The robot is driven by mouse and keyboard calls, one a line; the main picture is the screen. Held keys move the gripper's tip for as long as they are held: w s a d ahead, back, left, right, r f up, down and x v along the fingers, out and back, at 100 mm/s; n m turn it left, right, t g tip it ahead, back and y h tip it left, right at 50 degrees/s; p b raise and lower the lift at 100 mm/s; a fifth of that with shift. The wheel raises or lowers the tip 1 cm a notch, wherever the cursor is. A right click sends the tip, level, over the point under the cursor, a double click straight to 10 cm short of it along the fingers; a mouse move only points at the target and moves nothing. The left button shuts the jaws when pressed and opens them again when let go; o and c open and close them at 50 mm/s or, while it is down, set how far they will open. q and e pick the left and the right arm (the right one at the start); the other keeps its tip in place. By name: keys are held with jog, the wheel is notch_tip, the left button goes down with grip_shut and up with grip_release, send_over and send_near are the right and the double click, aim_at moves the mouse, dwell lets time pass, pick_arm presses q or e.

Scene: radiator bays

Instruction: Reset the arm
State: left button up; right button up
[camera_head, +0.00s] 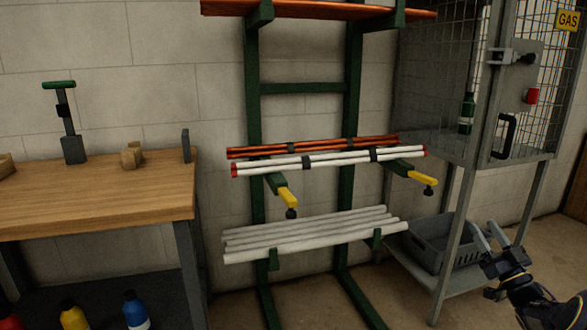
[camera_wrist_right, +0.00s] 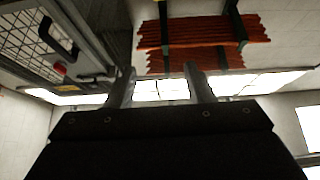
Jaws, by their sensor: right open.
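My right gripper (camera_head: 492,240) is at the lower right of the head view, in front of the cage's legs and beside the grey crate. Its two fingers stand apart and nothing is between them. In the right wrist view the two fingers of this gripper (camera_wrist_right: 160,88) point up the picture, apart and empty. My left gripper is not in either view.
A green rack holds copper pipes, white pipes (camera_head: 330,160) with red ends, and grey pipes (camera_head: 310,235). Its yellow-tipped arms (camera_head: 420,178) stick out. A wire gas cage (camera_head: 505,90) stands right, a grey crate (camera_head: 425,250) below it. A wooden workbench (camera_head: 100,195) stands left.

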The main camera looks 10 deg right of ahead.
jog(key=w+a+r+m+g+h, duration=0.3)
jog(key=a+r+m+h, duration=0.1)
jog(key=r+m+h, duration=0.15)
jog(key=s+a+m+g+h, duration=0.1)
jog(key=s+a+g+h, duration=0.2)
jog(key=a, duration=0.4)
jog(key=s+a+f+n+g+y, duration=0.1)
jog(key=s+a+f+g+y, duration=0.35)
jog(key=s+a, duration=0.55)
jog(key=s+a+f+n+g+y, duration=0.2)
jog(key=s+a+f+g+y, duration=0.15)
jog(key=s+a+f, duration=0.45)
jog(key=s+a+f+n+g+y, duration=0.1)
jog(key=s+a+f+g+y, duration=0.3)
jog(key=s+a, duration=0.75)
pick_arm(q)
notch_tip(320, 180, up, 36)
jog(key=p, duration=3.6)
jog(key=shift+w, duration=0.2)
pick_arm(e)
notch_tip(320, 180, up, 36)
jog(key=w, duration=0.1)
jog(key=shift+w+r+g+h, duration=0.2)
jog(key=shift+r+g+h, duration=0.05)
jog(key=shift+g+h, duration=0.2)
